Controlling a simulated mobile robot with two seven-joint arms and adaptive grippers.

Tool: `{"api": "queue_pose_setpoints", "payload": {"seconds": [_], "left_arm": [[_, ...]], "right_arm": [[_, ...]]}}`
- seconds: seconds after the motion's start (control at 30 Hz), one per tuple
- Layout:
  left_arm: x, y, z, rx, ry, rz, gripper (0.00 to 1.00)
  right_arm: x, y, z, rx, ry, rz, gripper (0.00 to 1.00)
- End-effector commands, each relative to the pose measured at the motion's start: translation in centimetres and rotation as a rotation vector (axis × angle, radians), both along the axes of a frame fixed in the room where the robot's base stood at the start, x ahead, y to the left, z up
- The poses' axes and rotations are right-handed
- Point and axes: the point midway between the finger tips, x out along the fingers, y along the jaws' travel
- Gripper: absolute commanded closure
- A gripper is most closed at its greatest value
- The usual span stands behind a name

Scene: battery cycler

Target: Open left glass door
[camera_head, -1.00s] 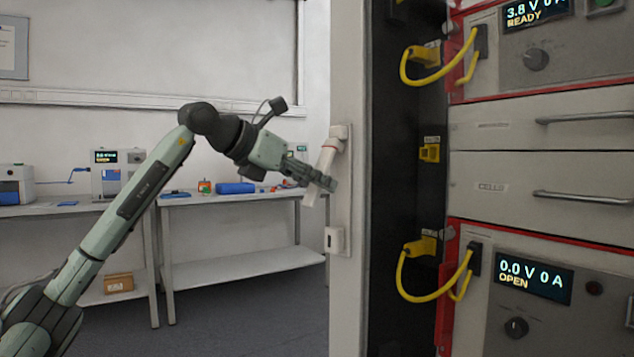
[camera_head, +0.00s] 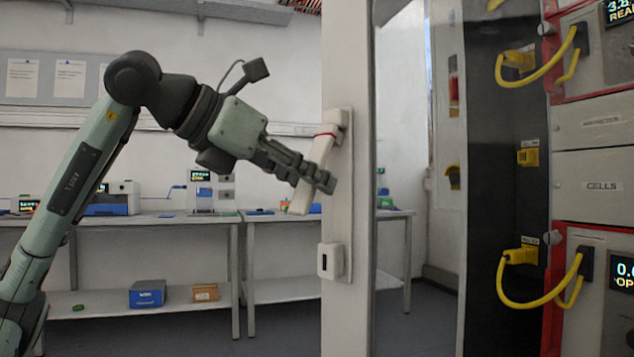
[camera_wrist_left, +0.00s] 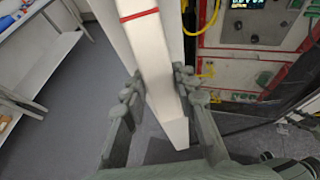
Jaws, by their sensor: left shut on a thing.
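The left glass door (camera_head: 345,290) stands ajar, its pale frame edge-on in the head view and its pane (camera_head: 405,130) to the right of that frame. A white lever handle (camera_head: 328,131) with a red ring sits on the frame, its grip pointing down and to the left. My left gripper (camera_head: 312,180) is shut around the handle's grip. In the left wrist view, the fingers of my left gripper (camera_wrist_left: 158,95) lie on both sides of the white handle (camera_wrist_left: 152,60). My right gripper is not in view.
The cabinet at right holds red-edged units (camera_head: 595,90), yellow cables (camera_head: 530,300) and a drawer marked CELLS (camera_head: 597,187). Benches (camera_head: 150,222) with instruments and boxes stand along the back wall. Open floor lies between the benches and the door.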

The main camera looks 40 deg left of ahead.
Motion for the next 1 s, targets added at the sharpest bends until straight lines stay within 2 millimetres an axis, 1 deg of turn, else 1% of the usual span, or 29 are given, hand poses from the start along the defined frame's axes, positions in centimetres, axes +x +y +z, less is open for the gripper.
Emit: {"api": "queue_pose_setpoints", "payload": {"seconds": [0.03,0.43,0.47,0.6,0.87,1.0], "left_arm": [[-0.09,-0.18,0.26,0.002,-0.009,-0.006,1.00],[-0.23,-0.39,0.19,0.003,-0.008,-0.012,1.00],[-0.23,-0.39,0.17,0.002,-0.006,-0.012,0.69],[-0.21,-0.37,0.13,0.002,-0.005,-0.011,0.52],[-0.20,-0.35,0.07,0.002,-0.003,-0.010,0.52],[-0.89,-0.18,0.42,0.001,-0.003,-0.008,0.52]], "right_arm": [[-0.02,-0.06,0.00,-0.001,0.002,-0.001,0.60],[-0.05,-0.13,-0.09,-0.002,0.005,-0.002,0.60],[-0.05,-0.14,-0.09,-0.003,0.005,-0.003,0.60],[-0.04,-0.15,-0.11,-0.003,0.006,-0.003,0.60],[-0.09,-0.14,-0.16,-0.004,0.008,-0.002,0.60],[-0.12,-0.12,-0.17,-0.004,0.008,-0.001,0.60]]}}
